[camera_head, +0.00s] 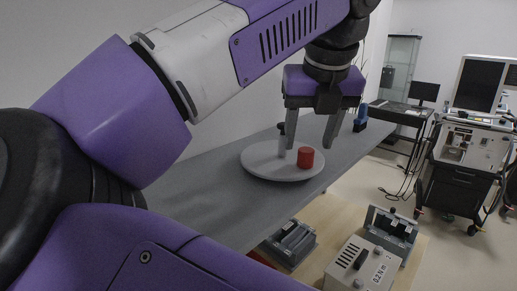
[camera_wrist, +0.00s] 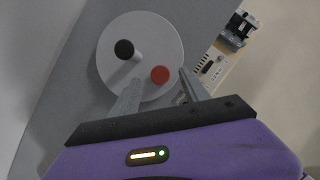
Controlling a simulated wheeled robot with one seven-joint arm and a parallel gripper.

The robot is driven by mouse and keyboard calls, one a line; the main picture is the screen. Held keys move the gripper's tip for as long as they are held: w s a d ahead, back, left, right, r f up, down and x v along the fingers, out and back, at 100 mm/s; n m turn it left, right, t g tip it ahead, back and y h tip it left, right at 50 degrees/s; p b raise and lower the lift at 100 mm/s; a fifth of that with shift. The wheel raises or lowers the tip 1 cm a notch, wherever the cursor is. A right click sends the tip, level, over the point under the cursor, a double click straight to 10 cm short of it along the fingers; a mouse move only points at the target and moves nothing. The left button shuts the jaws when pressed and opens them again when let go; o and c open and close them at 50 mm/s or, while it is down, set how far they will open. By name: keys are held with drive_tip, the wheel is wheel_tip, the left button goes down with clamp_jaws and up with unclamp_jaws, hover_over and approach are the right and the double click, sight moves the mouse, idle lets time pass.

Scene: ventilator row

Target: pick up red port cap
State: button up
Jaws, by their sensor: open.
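The red port cap (camera_head: 305,157) is a short red cylinder standing on a round light-grey plate (camera_head: 262,171) on the grey counter. In the wrist view the cap (camera_wrist: 159,75) lies near the plate's lower right edge, ahead of the space between my fingers. My gripper (camera_head: 310,146) is open and empty, fingers pointing down, above the plate. In the wrist view its fingertips (camera_wrist: 159,76) sit either side of the cap's line, apart from it as far as I can tell.
A pale post with a black top (camera_wrist: 124,49) stands on the plate, left of the cap, partly hidden by a finger in the head view. A blue object (camera_head: 361,118) stands further along the counter (camera_head: 215,190). Boxy devices (camera_head: 365,262) sit lower, right. A ventilator cart (camera_head: 465,150) stands behind.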

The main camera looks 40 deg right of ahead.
drive_tip(key=shift+x, duration=1.25)
clamp_jaws()
drive_tip(key=shift+r, duration=0.1)
